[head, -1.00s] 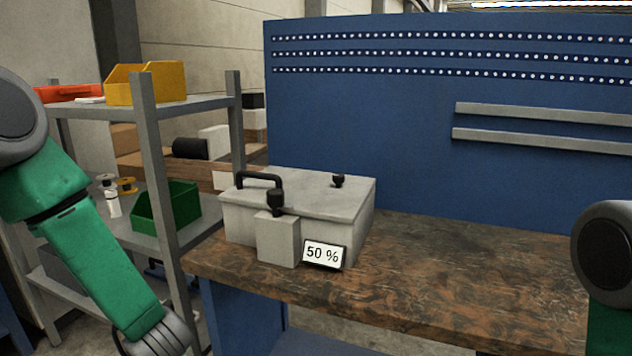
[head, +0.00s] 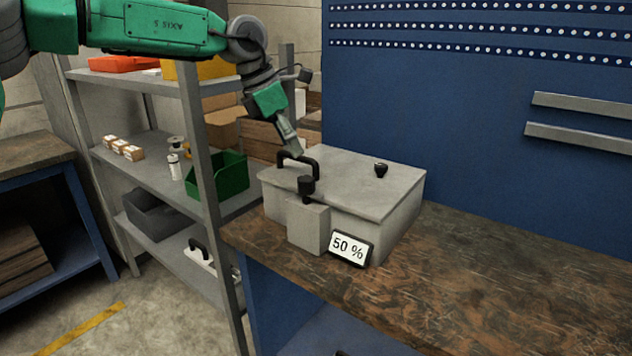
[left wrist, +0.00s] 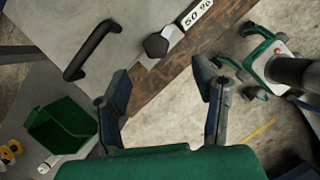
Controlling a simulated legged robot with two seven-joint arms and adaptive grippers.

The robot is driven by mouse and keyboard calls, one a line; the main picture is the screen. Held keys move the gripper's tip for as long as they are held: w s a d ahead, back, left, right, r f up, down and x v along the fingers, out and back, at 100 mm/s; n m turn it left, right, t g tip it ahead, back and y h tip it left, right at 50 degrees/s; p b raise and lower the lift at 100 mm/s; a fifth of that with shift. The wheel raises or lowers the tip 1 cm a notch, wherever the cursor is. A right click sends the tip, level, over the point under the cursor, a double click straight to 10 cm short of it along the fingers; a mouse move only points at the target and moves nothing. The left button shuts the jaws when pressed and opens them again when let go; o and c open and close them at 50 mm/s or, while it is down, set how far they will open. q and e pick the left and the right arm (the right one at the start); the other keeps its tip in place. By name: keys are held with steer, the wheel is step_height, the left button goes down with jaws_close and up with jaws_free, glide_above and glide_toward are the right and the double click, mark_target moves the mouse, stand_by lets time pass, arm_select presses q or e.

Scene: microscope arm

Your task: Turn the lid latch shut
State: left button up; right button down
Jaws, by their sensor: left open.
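A grey lidded box (head: 345,180) stands on the workbench. A black knob (head: 306,187) sits on a grey block (head: 308,226) at its front; it also shows in the left wrist view (left wrist: 155,45). A black bar handle (head: 302,160) and a small black knob (head: 381,169) are on the lid. I cannot tell for sure which of these is the latch. My left gripper (head: 291,147) is above the lid's left end, close to the handle in the picture. In the left wrist view it (left wrist: 164,72) is open and empty. My right gripper is out of view.
A sign reading 50 % (head: 349,248) leans at the box's front. The workbench (head: 480,270) is clear to the right. A shelf rack (head: 205,150) with a green bin (head: 220,176) stands left, below my left arm. A blue panel (head: 440,110) rises behind.

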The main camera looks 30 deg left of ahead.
mark_target(302, 178)
arm_select(q)
steer(key=x, duration=0.3)
steer(key=a+x, duration=0.1)
steer(key=x, duration=0.6)
steer(key=shift+a+f+b, duration=0.15)
steer(key=shift+a+b, duration=0.05)
steer(key=shift+b, duration=0.2)
steer(key=shift+w+d+f, duration=0.15)
steer(key=shift+d+f, duration=0.15)
steer(key=shift+d, duration=0.35)
steer(key=shift+a, duration=0.15)
steer(key=shift+a, duration=0.3)
steer(key=c, duration=1.1)
